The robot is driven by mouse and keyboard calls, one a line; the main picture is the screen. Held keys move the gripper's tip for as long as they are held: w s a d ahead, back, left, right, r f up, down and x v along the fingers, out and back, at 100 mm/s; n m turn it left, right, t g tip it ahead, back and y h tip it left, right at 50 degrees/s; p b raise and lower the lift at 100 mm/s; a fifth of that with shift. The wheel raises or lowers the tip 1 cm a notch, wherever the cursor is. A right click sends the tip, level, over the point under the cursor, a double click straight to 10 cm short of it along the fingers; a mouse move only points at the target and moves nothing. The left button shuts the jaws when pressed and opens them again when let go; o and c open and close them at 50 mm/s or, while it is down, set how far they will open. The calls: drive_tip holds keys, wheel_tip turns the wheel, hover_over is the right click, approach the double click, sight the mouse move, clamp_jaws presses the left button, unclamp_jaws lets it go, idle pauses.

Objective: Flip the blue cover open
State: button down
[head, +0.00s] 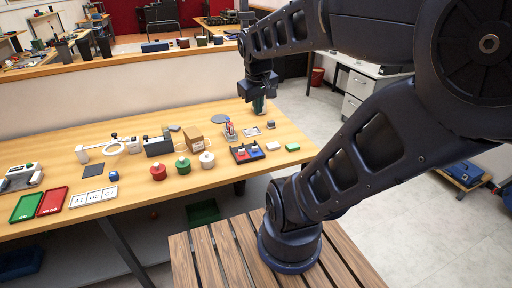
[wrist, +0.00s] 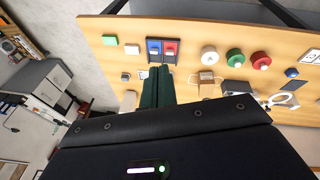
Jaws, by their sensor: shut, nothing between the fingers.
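A dark unit with a blue part and a red part side by side lies near the table's front edge. The blue cover (head: 256,152) is on its right half in the head view; in the wrist view it is the blue panel (wrist: 154,46) left of the red one (wrist: 170,47). Whether it is hinged down or raised is too small to tell. My gripper (head: 258,107) hangs pointing down over the back right of the table, behind and above the unit. Its green fingers (wrist: 157,80) are together and empty, apart from the blue cover.
A cup of pens (head: 230,132), a cardboard box (head: 192,140) and a green block (head: 292,147) stand near the unit. Red, green and white round pieces (head: 182,165) line the front to its left. A low wall (head: 100,90) runs behind the table.

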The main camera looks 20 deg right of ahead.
drive_tip(key=w+d+f+n+g+h, duration=0.2)
drive_tip(key=w+f+n+g, duration=0.2)
drive_tip(key=w+f+n, duration=0.35)
drive_tip(key=n+g+y, duration=0.3)
drive_tip(key=n, duration=2.3)
hover_over(257, 155)
wheel_tip(257, 155, down, 11)
drive_tip(key=shift+w, duration=0.45)
drive_tip(key=shift+f, duration=0.25)
drive_tip(key=x, duration=0.9)
drive_tip(key=shift+s+a+f, duration=0.1)
drive_tip(key=shift+s+f, duration=0.15)
drive_tip(key=shift+f, duration=0.1)
drive_tip(key=w, duration=0.3)
drive_tip(key=shift+w, duration=0.55)
